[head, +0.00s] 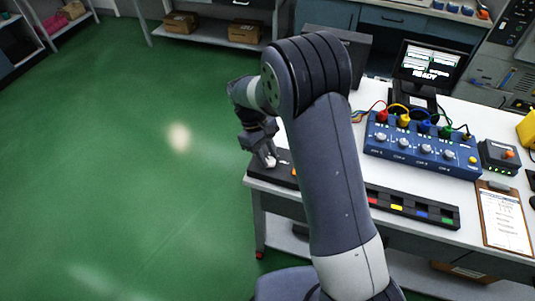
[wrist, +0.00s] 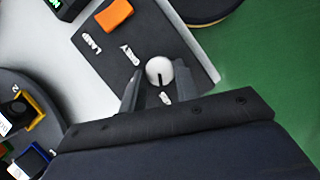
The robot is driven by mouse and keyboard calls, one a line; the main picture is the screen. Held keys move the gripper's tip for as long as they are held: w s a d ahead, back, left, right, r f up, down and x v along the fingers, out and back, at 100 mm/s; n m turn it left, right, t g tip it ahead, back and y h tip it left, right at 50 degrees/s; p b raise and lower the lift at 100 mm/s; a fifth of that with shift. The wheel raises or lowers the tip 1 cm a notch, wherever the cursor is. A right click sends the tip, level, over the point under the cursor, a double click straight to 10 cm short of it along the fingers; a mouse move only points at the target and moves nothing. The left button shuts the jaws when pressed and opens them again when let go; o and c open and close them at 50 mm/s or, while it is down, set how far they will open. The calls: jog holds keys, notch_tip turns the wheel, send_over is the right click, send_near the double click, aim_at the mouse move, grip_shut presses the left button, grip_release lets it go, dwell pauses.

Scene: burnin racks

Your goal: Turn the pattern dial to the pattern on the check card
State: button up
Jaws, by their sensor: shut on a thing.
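The pattern dial (wrist: 160,68) is a round white knob with a dark pointer line, on a dark panel (wrist: 117,45). In the wrist view its line points down, towards a small white label near my gripper. In the head view my gripper (head: 267,157) is at the bench's left end, over the panel (head: 284,158). I cannot identify the check card; a clipboard with a printed sheet (head: 505,218) lies at the right.
An orange button (wrist: 114,14) is on the same panel. The white bench (head: 470,195) holds a blue box with several knobs and cables (head: 420,145), a strip with coloured blocks (head: 412,207), and a monitor (head: 430,65) reading READY. Green floor lies open on the left.

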dwell(0.4)
jog(key=o, duration=1)
jog(key=shift+r, duration=0.1)
jog(key=v, duration=1)
jog(key=shift+w+a+r+b, duration=0.1)
jog(key=shift+a+r+b, duration=0.15)
jog(key=shift+b, duration=0.15)
jog(key=x, duration=1.1)
jog(key=shift+d+p, duration=0.15)
jog(key=shift+p, duration=0.25)
jog(key=shift+r, duration=0.1)
